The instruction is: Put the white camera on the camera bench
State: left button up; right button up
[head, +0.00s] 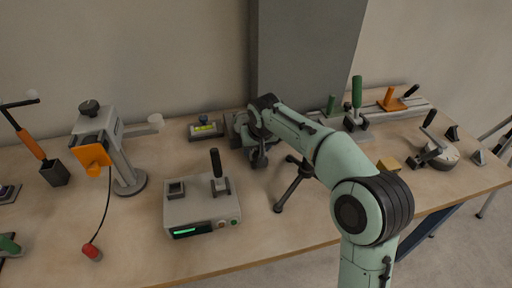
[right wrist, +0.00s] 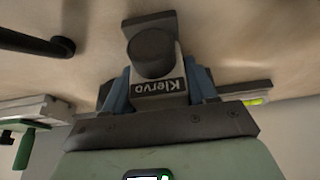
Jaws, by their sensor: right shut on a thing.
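My right gripper (right wrist: 160,92) is shut on a small camera (right wrist: 158,88), with one blue-grey finger on each side of it. The camera has a pale body lettered "Klervo" and a dark round lens. In the head view my right gripper (head: 250,145) is over the back middle of the table, and the camera cannot be told apart from it there. A grey rail (head: 412,109) with green and orange fittings lies at the back right; I cannot tell for certain that it is the camera bench. My left gripper is not in view.
A grey box with a black lever (head: 203,212) stands front middle. A black legged stand (head: 290,187) is right of it, close to my right arm. A level-like block (head: 206,128) lies left of my gripper. A grey stand (head: 122,160) is at left, a crank device (head: 437,155) at right.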

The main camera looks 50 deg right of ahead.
jog(key=shift+f, duration=0.15)
jog(key=o, duration=1.4)
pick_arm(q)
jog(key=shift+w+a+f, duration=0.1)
pick_arm(e)
jog(key=shift+r, duration=0.35)
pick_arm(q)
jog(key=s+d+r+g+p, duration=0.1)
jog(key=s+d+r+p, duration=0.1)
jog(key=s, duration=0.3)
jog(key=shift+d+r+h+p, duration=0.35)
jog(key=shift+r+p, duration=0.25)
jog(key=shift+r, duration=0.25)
pick_arm(e)
jog(key=v, duration=1.1)
jog(key=shift+s+a+r, duration=0.15)
jog(key=shift+r, duration=0.15)
